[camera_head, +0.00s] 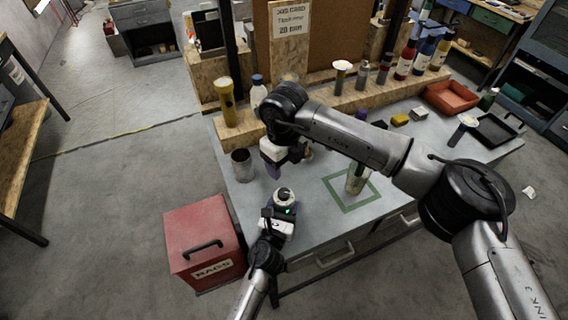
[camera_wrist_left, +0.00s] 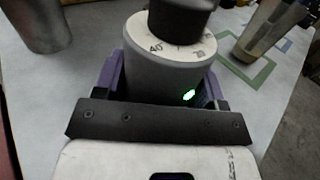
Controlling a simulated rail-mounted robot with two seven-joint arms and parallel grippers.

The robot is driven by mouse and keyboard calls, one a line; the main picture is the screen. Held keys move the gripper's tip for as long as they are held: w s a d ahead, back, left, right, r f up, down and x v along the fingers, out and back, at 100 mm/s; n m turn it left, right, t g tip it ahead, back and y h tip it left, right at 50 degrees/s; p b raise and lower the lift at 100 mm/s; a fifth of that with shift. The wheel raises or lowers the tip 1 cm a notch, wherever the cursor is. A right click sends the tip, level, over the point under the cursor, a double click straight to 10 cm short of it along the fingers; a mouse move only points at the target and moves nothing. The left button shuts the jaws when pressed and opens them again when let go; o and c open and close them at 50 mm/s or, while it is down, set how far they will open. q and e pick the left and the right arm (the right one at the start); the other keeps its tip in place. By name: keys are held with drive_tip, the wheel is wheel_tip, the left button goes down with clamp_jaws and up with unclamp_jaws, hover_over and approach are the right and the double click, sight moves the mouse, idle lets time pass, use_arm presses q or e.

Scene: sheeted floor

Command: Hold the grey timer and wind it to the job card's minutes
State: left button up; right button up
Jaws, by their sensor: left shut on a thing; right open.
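The grey timer (camera_head: 284,195) stands upright near the table's front left. In the left wrist view the timer (camera_wrist_left: 163,72) shows a white dial ring with "40" readable and a dark knob (camera_wrist_left: 182,18) on top. My left gripper (camera_head: 280,212) is shut on the timer's body, a purple finger on each side; a green light glows beside it. My right gripper (camera_head: 284,166) is open and empty, behind and above the timer; its arm partly hides it. The job card (camera_head: 291,20) on the back board seems to read 20 min, though the print is blurred.
A metal cup (camera_head: 241,166) stands left of the right gripper. A metal canister (camera_head: 356,181) stands inside a green taped square (camera_head: 346,206). A yellow flashlight (camera_head: 226,101) and bottles line the back ledge. A red RAGS box (camera_head: 204,240) sits at front left.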

use_arm(q)
drive_tip(key=o, duration=1.1)
